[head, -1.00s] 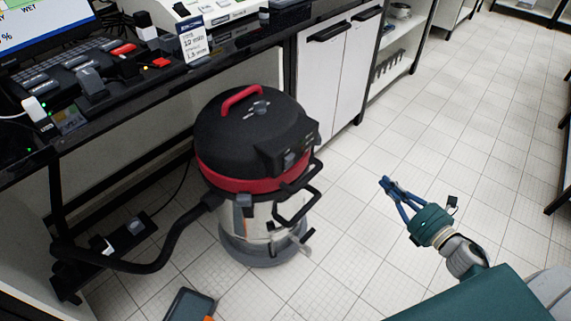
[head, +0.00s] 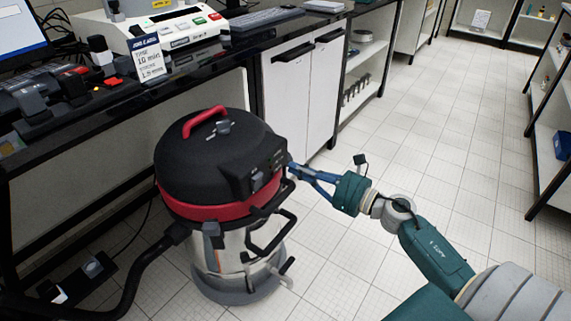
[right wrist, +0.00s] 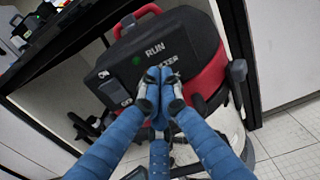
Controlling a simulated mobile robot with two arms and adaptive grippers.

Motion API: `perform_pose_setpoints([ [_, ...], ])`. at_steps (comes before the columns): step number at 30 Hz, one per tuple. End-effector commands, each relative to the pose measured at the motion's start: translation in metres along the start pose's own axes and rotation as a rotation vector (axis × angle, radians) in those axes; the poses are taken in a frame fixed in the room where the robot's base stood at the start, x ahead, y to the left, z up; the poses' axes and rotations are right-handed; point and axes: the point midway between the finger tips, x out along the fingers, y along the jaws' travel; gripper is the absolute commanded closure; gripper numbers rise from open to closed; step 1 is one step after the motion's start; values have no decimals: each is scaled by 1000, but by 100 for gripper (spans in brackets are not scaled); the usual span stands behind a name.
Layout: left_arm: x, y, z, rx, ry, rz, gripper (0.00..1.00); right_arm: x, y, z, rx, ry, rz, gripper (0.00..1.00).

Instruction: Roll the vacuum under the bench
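The vacuum (head: 212,148) stands upright on the floor in front of the bench (head: 150,92), beside its open knee space. It has a black domed lid, a red handle and band, and a steel drum on a grey base. My right gripper (head: 291,168) reaches in from the right, its blue fingertips at the vacuum's control box. The right wrist view shows its fingers (right wrist: 158,92) drawn together in front of the vacuum's black panel (right wrist: 165,55), with nothing visible between them. Whether the tips touch the panel cannot be told. My left gripper is out of view.
A black hose (head: 135,275) curves from the vacuum toward the lower left. A power strip (head: 85,275) lies on the floor under the bench. White cabinet doors (head: 305,95) close off the bench right of the vacuum. The tiled floor (head: 430,140) on the right is clear.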

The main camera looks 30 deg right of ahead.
Motion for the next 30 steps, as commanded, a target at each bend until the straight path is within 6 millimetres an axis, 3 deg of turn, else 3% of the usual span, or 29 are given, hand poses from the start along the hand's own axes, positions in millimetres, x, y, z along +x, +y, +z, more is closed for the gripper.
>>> perform_pose_setpoints([
  [3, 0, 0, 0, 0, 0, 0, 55, 21, 0, 1, -1, -2, 1, 100],
  [8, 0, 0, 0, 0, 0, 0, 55, 36, 0, 1, 1, -2, -1, 100],
  [23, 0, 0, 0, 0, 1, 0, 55, 42, 0, 0, 2, 0, -1, 100],
  [30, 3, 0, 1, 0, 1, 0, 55, 62, 0, 0, 0, -3, -1, 100],
])
